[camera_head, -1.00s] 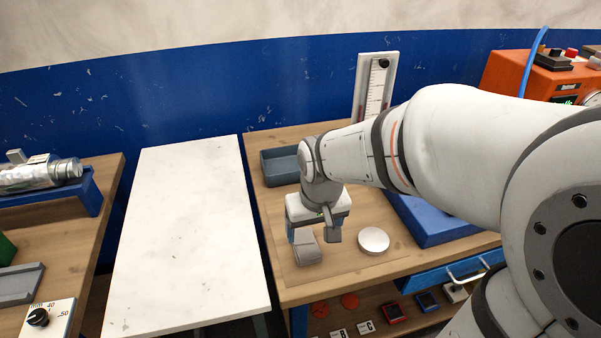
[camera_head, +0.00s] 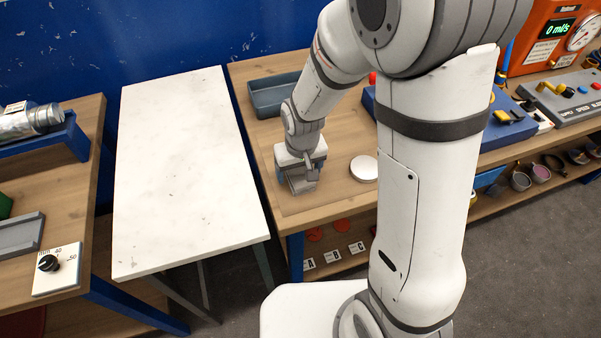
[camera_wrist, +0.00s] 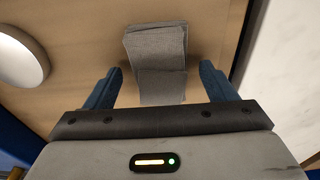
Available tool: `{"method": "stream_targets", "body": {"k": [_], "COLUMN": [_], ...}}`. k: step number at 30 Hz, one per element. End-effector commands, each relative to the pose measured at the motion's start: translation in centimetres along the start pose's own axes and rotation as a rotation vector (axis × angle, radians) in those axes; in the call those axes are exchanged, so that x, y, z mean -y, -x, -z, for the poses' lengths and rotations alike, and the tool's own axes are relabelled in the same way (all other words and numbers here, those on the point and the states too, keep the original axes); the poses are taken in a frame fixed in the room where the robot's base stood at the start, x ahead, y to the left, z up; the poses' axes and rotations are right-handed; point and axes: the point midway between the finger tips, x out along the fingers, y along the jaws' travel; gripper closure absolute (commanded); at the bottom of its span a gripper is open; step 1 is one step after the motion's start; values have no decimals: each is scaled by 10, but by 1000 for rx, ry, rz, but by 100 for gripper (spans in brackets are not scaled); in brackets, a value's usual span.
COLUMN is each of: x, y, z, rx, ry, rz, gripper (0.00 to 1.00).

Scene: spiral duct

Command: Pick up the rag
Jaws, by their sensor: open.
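The rag is a folded grey cloth (camera_wrist: 157,62) lying on the wooden bench top in the wrist view. It sits ahead of and partly between the two blue fingers of my gripper (camera_wrist: 162,85), which is open with a gap on each side of the cloth. Its near end is hidden by the gripper body. In the head view my gripper (camera_head: 300,183) points down over the front left part of the wooden bench (camera_head: 338,190). The rag (camera_head: 298,186) is mostly hidden there under the gripper.
A round white disc (camera_head: 364,168) lies right of the gripper. A grey-blue tray (camera_head: 273,96) stands behind it. A white marbled table (camera_head: 185,170) stands left across a narrow gap. A blue box (camera_head: 492,125) with small parts is to the right.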

Motion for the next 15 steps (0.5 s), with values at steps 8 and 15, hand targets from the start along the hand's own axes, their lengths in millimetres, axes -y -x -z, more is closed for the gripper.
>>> {"method": "stream_targets", "body": {"k": [8,15], "x": [1,1], "y": [-9,-8], "z": [0,0], "rx": [-1,-1], "ry": [2,2], "rz": [0,0], "gripper": [22,35]}}
